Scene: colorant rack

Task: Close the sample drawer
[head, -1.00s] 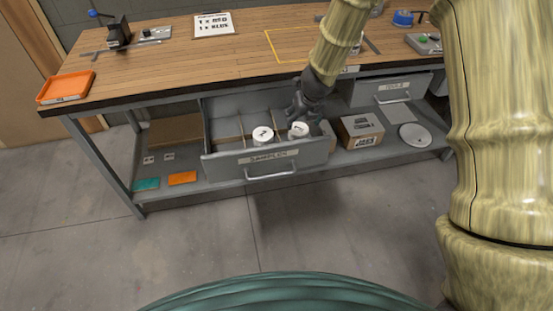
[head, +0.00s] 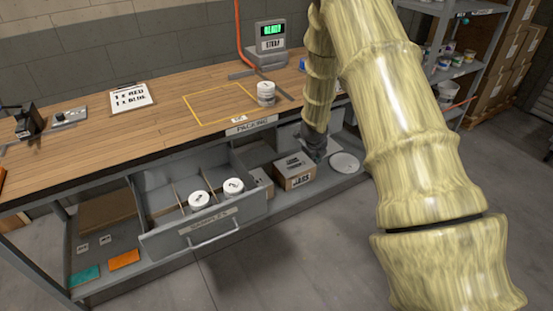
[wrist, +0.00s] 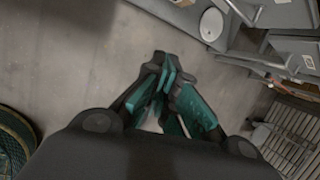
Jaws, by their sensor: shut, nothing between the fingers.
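The sample drawer (head: 165,246) is grey, labelled SAMPLES, and is pulled out under the bench with its bar handle (head: 213,242) on the front. Two white-lidded containers (head: 199,201) (head: 233,187) with dark marks sit in its right part, beside thin dividers. My gripper (head: 316,156) is dark and lies to the right of the drawer, apart from it, near the cardboard box. In the wrist view my gripper (wrist: 166,68) shows its teal-padded fingers together and empty above the grey floor.
The cardboard box (head: 295,171) and a round white plate (head: 345,162) lie on the lower shelf, right of the drawer. A white tub (head: 266,93) stands on the wooden bench (head: 150,120). The floor in front of the drawer is clear.

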